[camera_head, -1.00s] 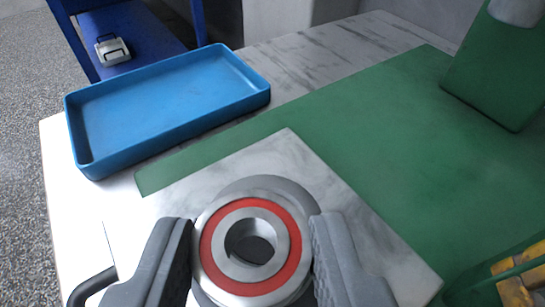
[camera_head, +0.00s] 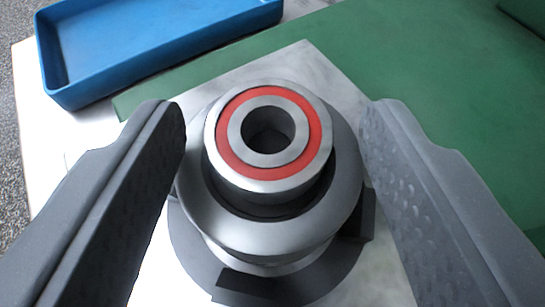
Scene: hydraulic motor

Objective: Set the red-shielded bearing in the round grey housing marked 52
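The red-shielded bearing (camera_head: 227,156) has a steel outer ring, a red shield ring and a steel inner ring with a dark bore. It sits at the top of the round grey housing (camera_head: 270,237), and its outer ring stands above the housing's rim. How deep it sits in the bore is hard to tell. No 52 marking is readable on the housing. My gripper (camera_head: 274,115) is open, with one finger on each side of the bearing and visible gaps to it. The fingers hold nothing.
The housing stands on a pale marbled plate (camera_head: 125,215) with a dark flanged base. A blue tray (camera_head: 160,45) lies at the upper left, looking empty where visible. A green mat (camera_head: 440,90) covers the right and back, mostly clear.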

